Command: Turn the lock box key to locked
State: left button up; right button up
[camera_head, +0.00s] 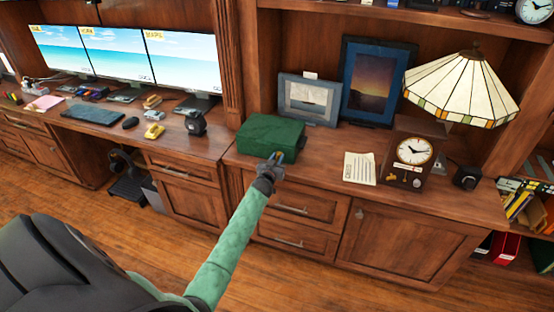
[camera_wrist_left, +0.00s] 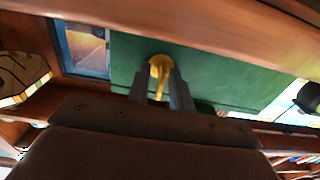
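The dark green lock box (camera_head: 270,135) sits on the wooden counter, left of the framed pictures. Its green face also shows in the left wrist view (camera_wrist_left: 215,75). A gold key (camera_wrist_left: 160,68) sticks out of that face. My left gripper (camera_head: 277,158) is at the box's front right side. In the left wrist view its two fingers (camera_wrist_left: 162,80) are on either side of the key and look closed on it. In the head view the gripper hides the key. My right gripper is not in view.
A small framed picture (camera_head: 309,99) and a larger one (camera_head: 376,82) stand behind the box. A paper sheet (camera_head: 359,168), a clock (camera_head: 412,152) and a lamp (camera_head: 461,90) are to the right. A black object (camera_head: 195,123) stands left of the box. Drawers lie below the counter.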

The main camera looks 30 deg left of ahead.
pick_arm(q)
grip_shut()
jog(key=shift+f+m, duration=0.1)
jog(key=shift+m, duration=0.2)
jog(key=shift+b, duration=0.3)
jog(key=m+b, duration=0.5)
jog(key=m, duration=0.9)
jog(key=shift+d+f, duration=0.1)
jog(key=shift+f, duration=0.05)
jog(key=shift+m+b, duration=0.55)
jog(key=shift+m, duration=1.15)
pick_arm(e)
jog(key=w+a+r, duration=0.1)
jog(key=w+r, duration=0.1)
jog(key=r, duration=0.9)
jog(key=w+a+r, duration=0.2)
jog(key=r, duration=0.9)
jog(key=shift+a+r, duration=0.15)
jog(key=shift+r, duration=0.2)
